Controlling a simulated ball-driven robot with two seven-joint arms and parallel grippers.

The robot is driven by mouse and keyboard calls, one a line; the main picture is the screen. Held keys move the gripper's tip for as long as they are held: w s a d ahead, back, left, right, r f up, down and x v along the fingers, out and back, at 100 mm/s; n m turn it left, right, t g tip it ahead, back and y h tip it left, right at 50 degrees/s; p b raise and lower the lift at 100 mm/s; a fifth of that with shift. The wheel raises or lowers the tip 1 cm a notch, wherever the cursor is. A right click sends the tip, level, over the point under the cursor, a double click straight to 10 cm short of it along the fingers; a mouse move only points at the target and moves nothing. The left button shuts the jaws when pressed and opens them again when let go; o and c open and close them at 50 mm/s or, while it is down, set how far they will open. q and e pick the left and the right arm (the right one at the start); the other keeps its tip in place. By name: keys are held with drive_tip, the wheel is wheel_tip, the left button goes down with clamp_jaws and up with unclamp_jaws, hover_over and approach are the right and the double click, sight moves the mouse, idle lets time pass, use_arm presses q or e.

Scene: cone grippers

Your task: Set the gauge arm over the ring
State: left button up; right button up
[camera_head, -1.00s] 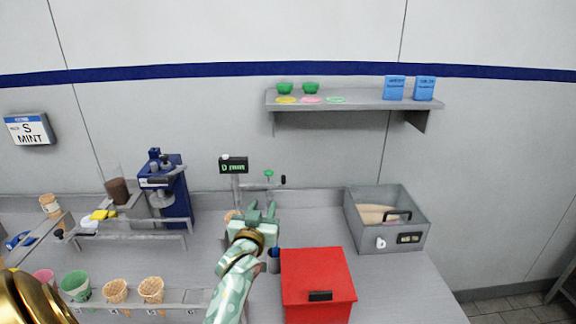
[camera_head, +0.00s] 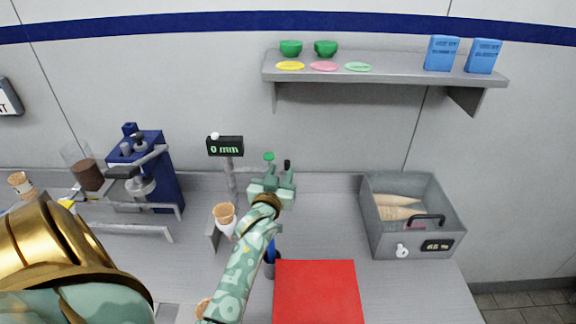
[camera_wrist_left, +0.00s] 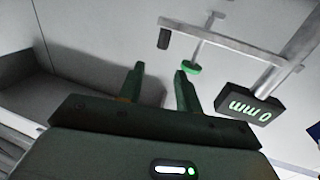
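The gauge has a dark display (camera_head: 225,146) reading 0 mm on a grey post. Its arm reaches right, with a green knob (camera_head: 269,157) and a black end (camera_head: 287,164). In the left wrist view the gauge arm (camera_wrist_left: 205,36) crosses above the fingers, with its black end (camera_wrist_left: 164,38) and a green disc (camera_wrist_left: 192,69). My left gripper (camera_head: 279,174) is open and empty, just in front of and below the gauge arm. Its fingertips (camera_wrist_left: 160,70) also show in the left wrist view, apart, with the green disc near the right one. I cannot make out the ring. My right gripper is not in view.
A cone (camera_head: 225,216) stands in a holder left of my left wrist. A red box (camera_head: 318,295) and a blue item in a cup (camera_head: 269,268) are near the front. A grey bin (camera_head: 414,240) with cones stands right. A blue machine (camera_head: 150,180) stands left. A shelf (camera_head: 390,75) hangs above.

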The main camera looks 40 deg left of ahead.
sight(286, 165)
use_arm(q)
drive_tip(key=w+a, duration=0.1)
drive_tip(key=w, duration=0.1)
drive_tip(key=w+a+f+b, duration=0.1)
drive_tip(key=w, duration=0.1)
drive_tip(key=w+a+f, duration=0.1)
drive_tip(key=w, duration=0.2)
drive_tip(key=shift+a, duration=0.25)
drive_tip(key=shift+s, duration=0.1)
clamp_jaws()
